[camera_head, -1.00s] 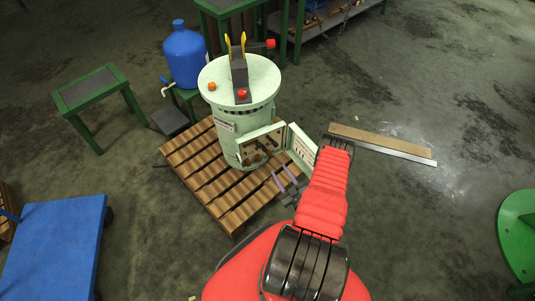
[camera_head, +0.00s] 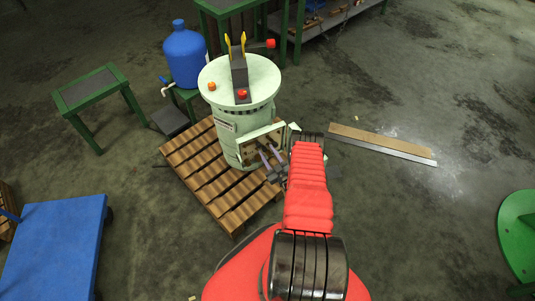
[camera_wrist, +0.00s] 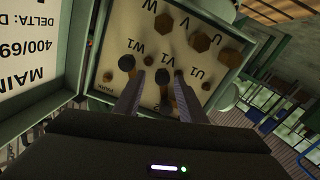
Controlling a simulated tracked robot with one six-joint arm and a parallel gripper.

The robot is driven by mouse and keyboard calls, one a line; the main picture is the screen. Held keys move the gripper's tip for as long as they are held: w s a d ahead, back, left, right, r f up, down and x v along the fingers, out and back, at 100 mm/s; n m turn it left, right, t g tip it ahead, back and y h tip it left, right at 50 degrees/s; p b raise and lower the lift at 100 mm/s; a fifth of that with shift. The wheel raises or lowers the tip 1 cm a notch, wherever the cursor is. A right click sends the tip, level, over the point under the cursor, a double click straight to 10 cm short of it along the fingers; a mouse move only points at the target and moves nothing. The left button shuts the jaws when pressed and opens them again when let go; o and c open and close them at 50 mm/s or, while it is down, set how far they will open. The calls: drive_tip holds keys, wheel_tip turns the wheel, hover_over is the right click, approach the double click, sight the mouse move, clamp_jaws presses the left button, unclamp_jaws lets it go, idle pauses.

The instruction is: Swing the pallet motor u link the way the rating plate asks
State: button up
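The pale green motor (camera_head: 235,110) stands upright on the wooden pallet (camera_head: 215,180), its terminal box (camera_head: 258,145) open. In the wrist view the terminal board (camera_wrist: 110,35) shows brass studs under W, V and U, and a lower row marked W1, V1, U1. Dark round link ends (camera_wrist: 126,62) with brass bars show in that row. The U link cannot be made out clearly; my right finger covers part of the U1 area. My gripper (camera_wrist: 158,77) is open, its fingers apart in front of the V1 and U1 area. Contact cannot be told. The rating plate (camera_wrist: 30,50) is partly cut off, reading "DELTA" and "400/69".
The open box door with the plate stands close at the left in the wrist view. A blue jug (camera_head: 185,55), a green-framed stand (camera_head: 95,90) and a blue cart (camera_head: 55,250) stand around the pallet. A long beam (camera_head: 380,143) lies on the floor at the right.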

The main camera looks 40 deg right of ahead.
drive_tip(key=shift+c, duration=0.5)
clamp_jaws()
